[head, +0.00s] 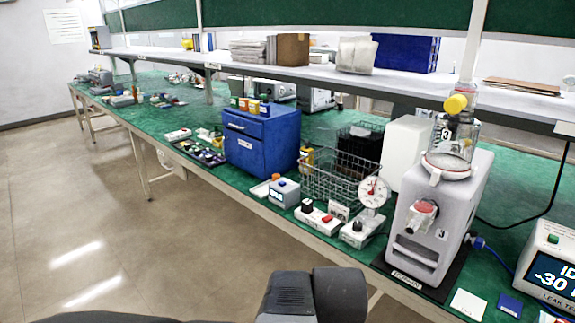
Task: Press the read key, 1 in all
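No key marked "read" can be made out at this size. A white leak tester (545,262) stands at the right edge, cut off by the frame. Its dark screen (553,275) shows "ID" and "-30", and a green button (553,238) sits on its top. A small grey box with a display (283,193) stands near the bench's front edge, left of the pump. White boxes with a red button (327,218) and a black knob (357,226) are also there. Dark grey parts of my arm show at the bottom middle. My gripper's fingertips are not visible.
A grey canister pump (440,215) with a clear jar stands on the green bench (480,290). A wire basket (335,178), round dial gauge (373,191) and blue cabinet (258,140) stand to its left. A white shelf (300,75) overhangs the bench. The floor at left is clear.

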